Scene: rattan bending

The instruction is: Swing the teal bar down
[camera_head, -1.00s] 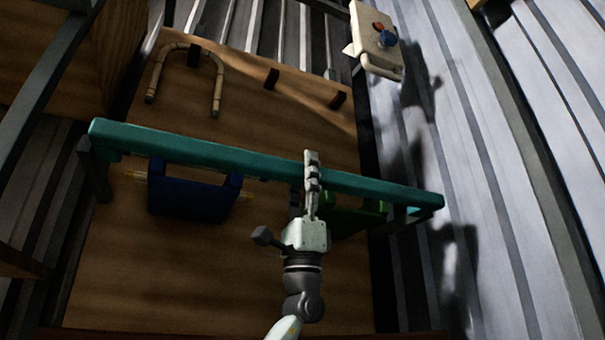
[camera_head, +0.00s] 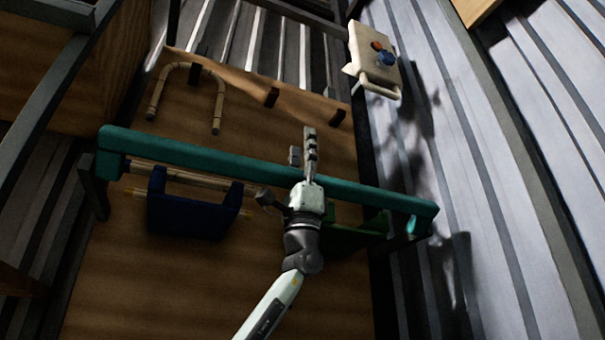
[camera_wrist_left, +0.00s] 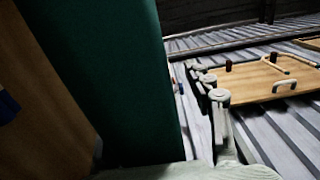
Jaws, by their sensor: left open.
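The teal bar (camera_head: 225,162) runs across the wooden board in the head view, sloping down to the right, held above it on side arms. My left gripper (camera_head: 303,148) is open, pointing away from me, at the right half of the bar. Its fingertips reach past the bar's far edge, and it holds nothing that I can see. In the left wrist view the teal bar (camera_wrist_left: 110,75) is very close and fills much of the left half. A finger stands to its right. Whether the bar touches the gripper I cannot tell. My right gripper is not in view.
A pale rod shows below the bar, by a blue block (camera_head: 190,212) and a green block (camera_head: 350,238). A U-shaped rattan piece (camera_head: 155,98) and dark pegs (camera_head: 271,97) are on the far board. A cream control box (camera_head: 372,55) with red and blue buttons stands at the upper right.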

